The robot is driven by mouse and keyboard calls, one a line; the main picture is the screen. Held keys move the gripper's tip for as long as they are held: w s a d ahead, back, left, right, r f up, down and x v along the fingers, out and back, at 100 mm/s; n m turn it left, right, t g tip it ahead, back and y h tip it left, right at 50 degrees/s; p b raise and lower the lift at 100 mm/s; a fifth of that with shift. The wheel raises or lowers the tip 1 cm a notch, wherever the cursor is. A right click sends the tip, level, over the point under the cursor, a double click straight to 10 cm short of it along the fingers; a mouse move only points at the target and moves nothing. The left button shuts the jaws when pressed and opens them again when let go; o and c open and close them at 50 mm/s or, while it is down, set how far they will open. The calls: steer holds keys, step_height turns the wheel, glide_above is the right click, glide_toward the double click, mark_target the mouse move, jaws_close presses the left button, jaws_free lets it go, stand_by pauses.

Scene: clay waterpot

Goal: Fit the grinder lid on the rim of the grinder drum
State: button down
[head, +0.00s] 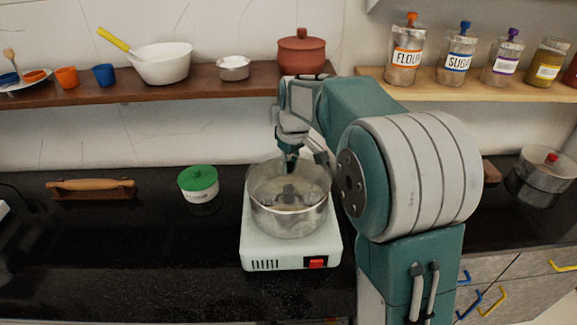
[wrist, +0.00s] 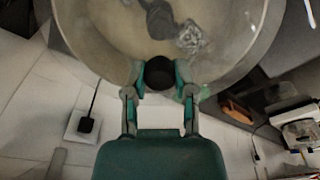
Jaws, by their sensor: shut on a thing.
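The grinder drum (head: 290,217) is a round steel pot on a white base with a red switch, in the middle of the head view. My gripper (head: 289,160) points down over the drum's mouth. In the wrist view my gripper (wrist: 159,78) is shut on the dark round knob of the grinder lid (wrist: 158,72). The lid looks clear, and the drum's inside with dark and shiny parts shows beyond it. The lid is hard to make out in the head view. I cannot tell whether it touches the rim all round or is slightly above it.
A steel pot (head: 545,176) is at the far right. A shelf (head: 130,91) with bowls and a clay pot (head: 302,52) runs behind. The counter's front left is clear.

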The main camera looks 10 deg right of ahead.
steer(key=shift+f, duration=0.7)
stand_by(0.7)
steer(key=shift+c, duration=1.8)
jaws_free()
steer(key=o, duration=0.4)
steer(key=shift+c, duration=0.2)
steer(key=shift+r, duration=3.2)
